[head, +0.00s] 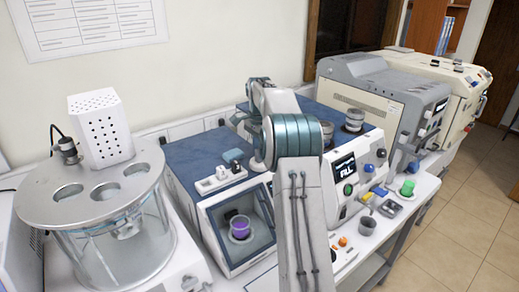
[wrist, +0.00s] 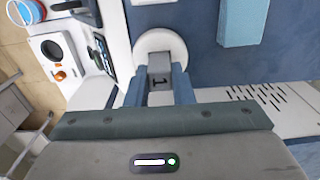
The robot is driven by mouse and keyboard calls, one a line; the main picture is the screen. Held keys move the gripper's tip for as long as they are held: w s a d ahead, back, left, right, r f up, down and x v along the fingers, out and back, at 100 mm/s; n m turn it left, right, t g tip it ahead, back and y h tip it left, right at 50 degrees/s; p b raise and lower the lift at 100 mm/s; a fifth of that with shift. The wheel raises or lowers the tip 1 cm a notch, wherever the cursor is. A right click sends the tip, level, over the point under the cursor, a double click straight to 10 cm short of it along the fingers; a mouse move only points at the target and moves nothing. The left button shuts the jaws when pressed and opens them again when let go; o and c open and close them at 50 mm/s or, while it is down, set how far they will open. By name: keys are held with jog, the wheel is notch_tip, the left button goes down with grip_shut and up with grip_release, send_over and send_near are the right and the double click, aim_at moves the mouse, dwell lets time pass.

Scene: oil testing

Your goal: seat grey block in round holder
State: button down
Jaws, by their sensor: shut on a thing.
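My gripper (wrist: 161,78) shows in the wrist view with its two blue fingers shut on a grey block (wrist: 160,81) marked with a black "1". A pale round piece (wrist: 162,42), which looks like the round holder, lies just beyond the fingertips, in line with the block. The block's far end meets or overlaps its near edge in the picture. I cannot tell whether the block is in it or above it. In the head view my own arm hides the gripper and the block.
A light blue block (wrist: 240,22) lies on the blue machine top, right of the fingers. A white slotted panel (wrist: 250,98) is nearby. In the head view a purple cup (head: 240,227) sits in the chamber, and a glass-walled bath (head: 110,235) stands at left.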

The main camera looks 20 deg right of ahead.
jog(key=shift+f+b, duration=0.3)
jog(key=shift+f, duration=0.4)
jog(key=c, duration=1.2)
grip_release()
jog(key=shift+o, duration=0.2)
notch_tip(320, 180, up, 14)
jog(key=p, duration=0.1)
jog(key=shift+a, duration=0.1)
